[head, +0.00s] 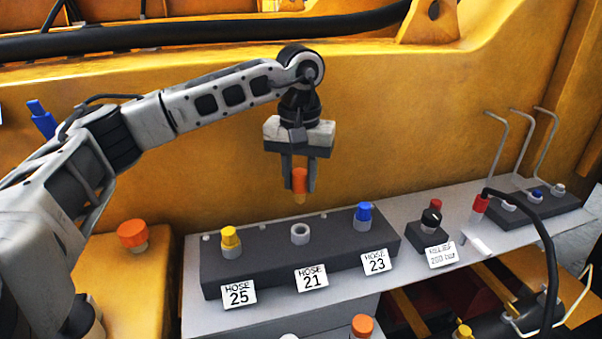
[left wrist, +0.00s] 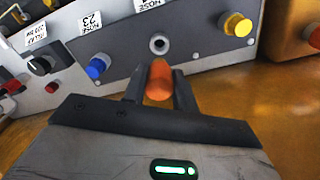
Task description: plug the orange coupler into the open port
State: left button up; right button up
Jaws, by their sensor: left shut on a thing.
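My left gripper (head: 299,185) is shut on the orange coupler (head: 300,178), which points down with a yellowish lower end. The gripper holds it above the dark port block (head: 345,262), apart from it. The open port (head: 300,234) is a grey ring with an empty hole, behind the label "HOSE 21" and between the yellow and blue couplers. In the left wrist view the orange coupler (left wrist: 159,80) sits between the fingers (left wrist: 160,88), with the open port (left wrist: 158,44) just beyond it. My right gripper is not in view.
A yellow coupler (head: 230,238) sits at HOSE 25 and a blue coupler (head: 363,213) at HOSE 23. A black relief knob (head: 431,219) and a red hose fitting (head: 480,205) stand to the right. An orange cap (head: 132,234) is at left. The yellow wall rises behind.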

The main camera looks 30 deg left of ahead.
aim_at(300, 203)
pick_arm(q)
jog(key=shift+s, duration=0.15)
notch_tip(300, 203, down, 2)
jog(key=shift+b, duration=0.75)
notch_tip(300, 203, down, 3)
jog(key=shift+f+b, duration=0.1)
jog(key=shift+b, duration=1.05)
jog(key=shift+f, duration=0.3)
jog(key=shift+d, duration=0.1)
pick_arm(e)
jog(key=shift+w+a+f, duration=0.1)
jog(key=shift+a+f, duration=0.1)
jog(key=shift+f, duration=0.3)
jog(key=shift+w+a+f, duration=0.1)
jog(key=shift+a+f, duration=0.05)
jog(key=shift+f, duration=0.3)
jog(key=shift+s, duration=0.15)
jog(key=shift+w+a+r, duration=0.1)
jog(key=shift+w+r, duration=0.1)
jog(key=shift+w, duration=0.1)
pick_arm(q)
jog(key=shift+f+b, duration=0.45)
jog(key=shift+f, duration=0.05)
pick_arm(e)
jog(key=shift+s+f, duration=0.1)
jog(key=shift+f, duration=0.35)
